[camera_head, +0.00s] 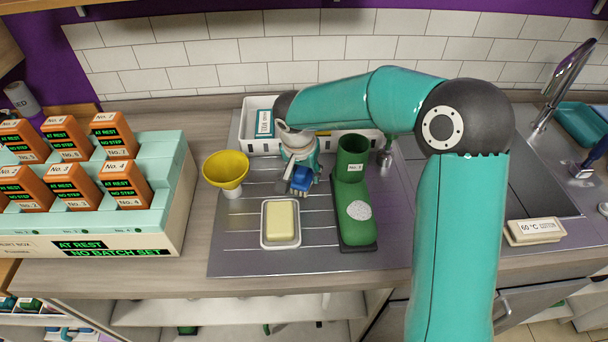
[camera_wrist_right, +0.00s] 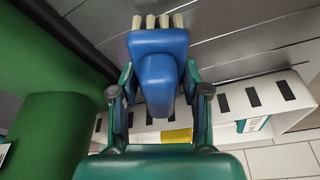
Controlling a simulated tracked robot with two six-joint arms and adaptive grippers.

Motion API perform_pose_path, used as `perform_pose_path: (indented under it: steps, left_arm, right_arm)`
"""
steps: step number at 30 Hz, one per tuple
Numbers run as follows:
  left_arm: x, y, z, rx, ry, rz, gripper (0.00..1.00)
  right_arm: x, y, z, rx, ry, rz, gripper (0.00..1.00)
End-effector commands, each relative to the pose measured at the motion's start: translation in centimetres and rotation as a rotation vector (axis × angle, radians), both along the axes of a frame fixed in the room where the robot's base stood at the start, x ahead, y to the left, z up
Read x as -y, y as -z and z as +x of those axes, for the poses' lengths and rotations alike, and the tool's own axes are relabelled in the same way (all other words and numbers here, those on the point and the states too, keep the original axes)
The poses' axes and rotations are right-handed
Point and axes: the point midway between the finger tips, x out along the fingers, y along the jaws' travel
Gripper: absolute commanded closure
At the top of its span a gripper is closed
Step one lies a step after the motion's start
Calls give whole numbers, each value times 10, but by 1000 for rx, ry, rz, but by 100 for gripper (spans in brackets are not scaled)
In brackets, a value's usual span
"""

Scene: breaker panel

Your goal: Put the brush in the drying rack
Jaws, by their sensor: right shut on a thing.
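The brush has a blue body (camera_head: 301,179) and pale bristles that show at the top of the right wrist view (camera_wrist_right: 158,22). My right gripper (camera_head: 300,160) is shut on the brush's blue body, which sits between both fingers in the wrist view (camera_wrist_right: 160,90). It holds the brush over the grey ribbed drainboard, in front of a long white slotted bin (camera_head: 246,144), which seems to be the drying rack. The bin's slotted wall also shows in the wrist view (camera_wrist_right: 290,88). Part of the bin is hidden behind my right arm. My left gripper is not in view.
A green boot (camera_head: 357,190) stands close to the right of the gripper. A yellow funnel (camera_head: 226,169) stands to the left, and a soap dish (camera_head: 281,238) is in front. A teal card (camera_head: 264,123) stands in the bin. The sink and tap (camera_head: 567,72) are at the right.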

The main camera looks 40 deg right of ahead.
Motion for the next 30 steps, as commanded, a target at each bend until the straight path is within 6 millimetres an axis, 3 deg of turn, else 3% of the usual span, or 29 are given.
perform_pose_path:
  steps: [8,15,21,26,30]
  left_arm:
    - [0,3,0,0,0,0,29]
    - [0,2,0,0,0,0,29]
    - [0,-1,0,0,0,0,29]
    - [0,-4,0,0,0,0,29]
    - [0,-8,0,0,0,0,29]
  right_arm:
    - [-2,-49,1,7,-2,2,96]
    - [-2,-118,1,6,-2,1,96]
    - [-1,-162,1,4,-1,1,96]
    - [-1,-181,4,0,-7,2,96]
    - [3,-183,22,-7,-37,5,96]
